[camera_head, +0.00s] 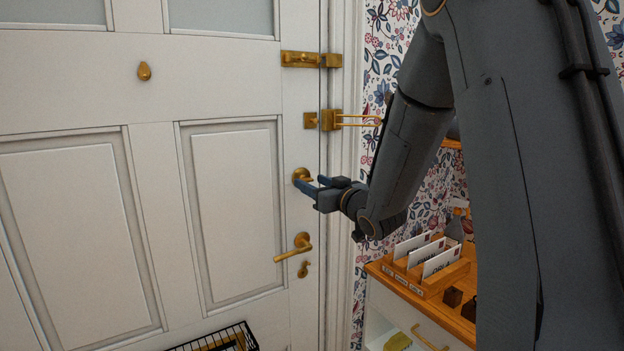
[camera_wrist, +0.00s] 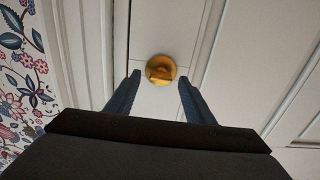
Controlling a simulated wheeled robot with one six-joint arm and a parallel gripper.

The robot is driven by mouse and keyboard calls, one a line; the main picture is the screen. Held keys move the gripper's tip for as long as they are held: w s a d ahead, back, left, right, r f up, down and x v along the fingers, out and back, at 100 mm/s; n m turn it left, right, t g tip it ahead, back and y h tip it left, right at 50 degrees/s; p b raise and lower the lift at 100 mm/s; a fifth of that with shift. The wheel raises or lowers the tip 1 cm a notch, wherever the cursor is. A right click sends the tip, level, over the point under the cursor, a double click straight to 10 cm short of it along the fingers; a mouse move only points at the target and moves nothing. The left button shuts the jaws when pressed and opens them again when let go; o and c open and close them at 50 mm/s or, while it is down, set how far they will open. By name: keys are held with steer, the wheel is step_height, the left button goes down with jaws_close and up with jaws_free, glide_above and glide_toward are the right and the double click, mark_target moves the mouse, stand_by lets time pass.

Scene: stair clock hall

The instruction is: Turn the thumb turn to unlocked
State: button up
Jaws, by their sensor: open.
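The thumb turn (camera_head: 301,175) is a round brass fitting on the white door, above the lever handle. In the wrist view the thumb turn (camera_wrist: 161,69) shows as a brass disc with a raised grip bar that looks roughly crosswise in the picture. My gripper (camera_head: 309,185) is open at the door in front of it. In the wrist view my gripper (camera_wrist: 159,80) has one blue finger on each side of the disc, with clear gaps. The fingers look empty. I cannot tell how far the tips are from the bar, nor whether the lock is locked.
A brass lever handle (camera_head: 296,248) sits below, with a keyhole cover (camera_head: 303,269). Above are a brass door guard (camera_head: 329,120) and a slide bolt (camera_head: 311,59). A wooden letter rack (camera_head: 430,274) stands on a cabinet at right. A wire basket (camera_head: 222,340) is low on the door.

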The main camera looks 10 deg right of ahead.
steer(key=shift+x, duration=0.9)
steer(key=shift+c, duration=0.3)
steer(key=c, duration=1)
